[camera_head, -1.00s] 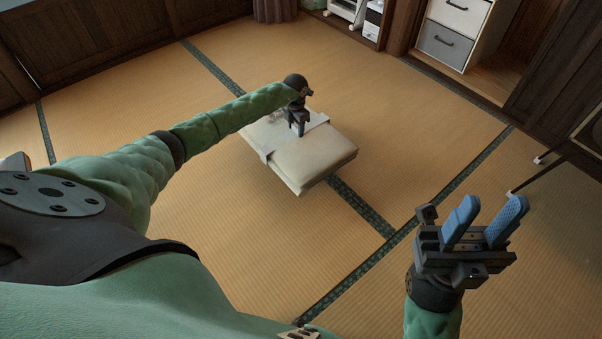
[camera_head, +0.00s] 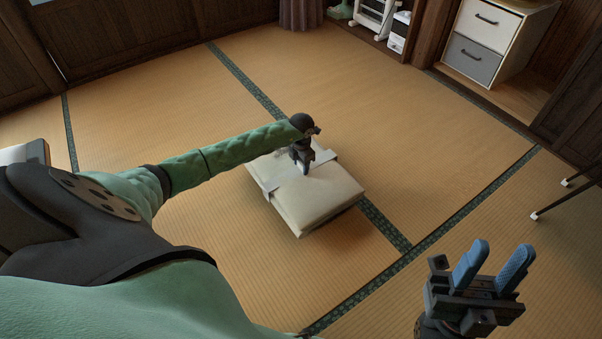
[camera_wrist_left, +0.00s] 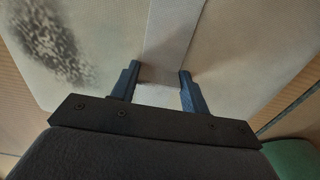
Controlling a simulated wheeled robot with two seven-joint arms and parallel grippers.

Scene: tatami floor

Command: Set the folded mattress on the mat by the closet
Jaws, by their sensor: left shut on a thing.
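The folded mattress (camera_head: 320,200) is a thick cream block with a pale strap, in the middle of the head view over a dark green mat border. My left gripper (camera_head: 303,170) is above it, shut on the strap. In the left wrist view the strap (camera_wrist_left: 165,50) runs between the fingers (camera_wrist_left: 157,84), and a dark speckled patch marks the cover at left. I cannot tell whether the mattress touches the floor. The tatami mat (camera_head: 420,140) by the closet (camera_head: 525,97) lies behind and right of it, bare. My right gripper (camera_head: 494,255) is open and empty at lower right.
A two-drawer cabinet (camera_head: 482,40) stands in the closet at upper right. Thin dark legs (camera_head: 550,207) with white tips stand at the right edge. A white appliance (camera_head: 375,20) is at the back. Tatami around the mattress is clear.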

